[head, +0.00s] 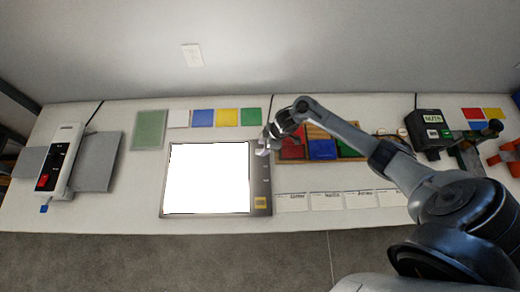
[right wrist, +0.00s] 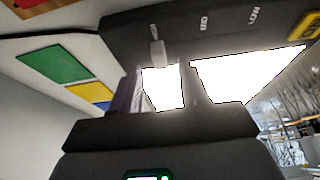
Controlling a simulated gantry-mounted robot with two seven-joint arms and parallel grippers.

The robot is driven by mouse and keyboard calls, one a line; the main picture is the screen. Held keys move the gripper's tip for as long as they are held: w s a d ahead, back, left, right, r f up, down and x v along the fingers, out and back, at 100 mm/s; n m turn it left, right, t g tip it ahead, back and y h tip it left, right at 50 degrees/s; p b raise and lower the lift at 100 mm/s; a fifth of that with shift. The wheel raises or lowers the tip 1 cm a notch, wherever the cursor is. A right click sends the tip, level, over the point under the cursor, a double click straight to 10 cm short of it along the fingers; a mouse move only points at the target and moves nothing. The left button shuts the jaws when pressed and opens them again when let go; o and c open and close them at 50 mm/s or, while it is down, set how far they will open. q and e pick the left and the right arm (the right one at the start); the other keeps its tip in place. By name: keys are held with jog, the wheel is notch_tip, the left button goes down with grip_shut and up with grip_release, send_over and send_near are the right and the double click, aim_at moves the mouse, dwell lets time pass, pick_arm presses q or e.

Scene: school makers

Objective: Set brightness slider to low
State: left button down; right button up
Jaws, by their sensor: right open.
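The light panel (head: 209,178) lies flat on the table with its white surface brightly lit. A grey control strip (head: 260,180) runs down its right side, with a yellow sticker at the near end. In the right wrist view the pale slider knob (right wrist: 157,52) sits on the dark strip, away from the MED-like label (right wrist: 203,22) and the LOW label (right wrist: 253,15). My right gripper (head: 266,142) is open at the far end of the strip, close to the knob; I cannot tell if it touches. My left gripper is not in view.
A wooden tray (head: 343,154) with coloured blocks stands right of the panel. Colour squares (head: 227,117) lie behind it. White labelled cards (head: 325,201) lie in front of the tray. A white device with a red switch (head: 48,175) is at the left.

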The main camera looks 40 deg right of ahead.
aim_at(260, 150)
jog(key=shift+x, duration=1.85)
grip_shut()
